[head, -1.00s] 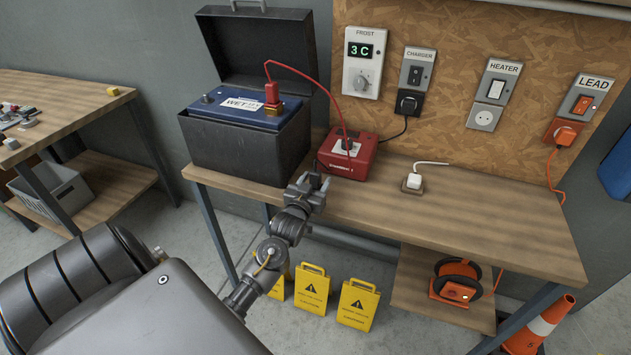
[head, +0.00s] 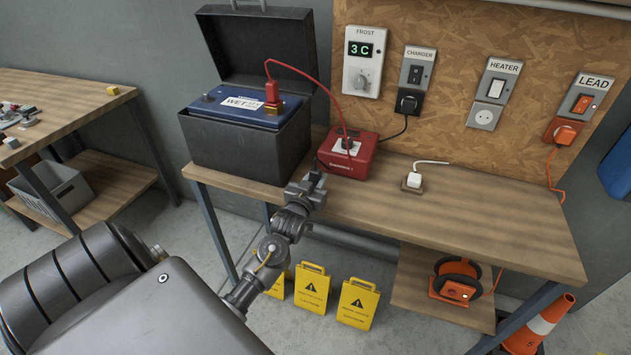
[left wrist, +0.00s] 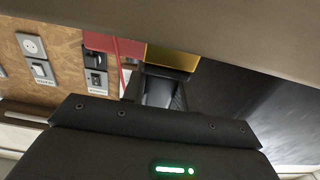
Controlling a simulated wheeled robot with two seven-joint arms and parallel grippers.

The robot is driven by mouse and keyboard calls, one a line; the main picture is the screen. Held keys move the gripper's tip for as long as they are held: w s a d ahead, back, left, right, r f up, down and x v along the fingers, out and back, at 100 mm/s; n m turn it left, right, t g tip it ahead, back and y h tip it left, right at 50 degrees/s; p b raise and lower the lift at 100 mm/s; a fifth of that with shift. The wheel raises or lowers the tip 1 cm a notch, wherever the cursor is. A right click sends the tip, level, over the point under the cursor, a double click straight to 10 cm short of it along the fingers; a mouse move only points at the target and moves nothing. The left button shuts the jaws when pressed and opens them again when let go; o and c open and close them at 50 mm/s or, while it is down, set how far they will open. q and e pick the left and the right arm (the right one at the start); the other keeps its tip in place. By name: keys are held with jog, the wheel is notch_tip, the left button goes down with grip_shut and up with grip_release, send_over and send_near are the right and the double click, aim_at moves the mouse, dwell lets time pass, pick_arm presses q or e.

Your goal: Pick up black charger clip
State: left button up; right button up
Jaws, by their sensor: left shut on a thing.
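My left gripper (head: 313,181) is at the table's front edge, in front of the battery box and just left of the red charger. It is shut on a small dark thing, which looks like the black charger clip (head: 315,176); the fingers hide most of it. In the left wrist view a brass-coloured block (left wrist: 172,57) shows at the jaws, beside dark parts that I cannot clearly separate. The red clip (head: 271,95) grips a post on the blue-topped battery (head: 240,108). The red charger (head: 347,155) stands on the table. My right gripper is not in view.
The black battery box (head: 245,150) with its raised lid stands behind my left gripper. A red cable (head: 325,90) arches to the charger. The table's right part is clear. Yellow signs (head: 357,303) stand below.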

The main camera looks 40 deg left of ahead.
pick_arm(q)
jog(key=shift+r, duration=0.4)
jog(key=s+d+r+b, duration=0.2)
jog(key=s+d+r, duration=0.2)
jog(key=s+r, duration=0.8)
jog(key=shift+s, duration=0.75)
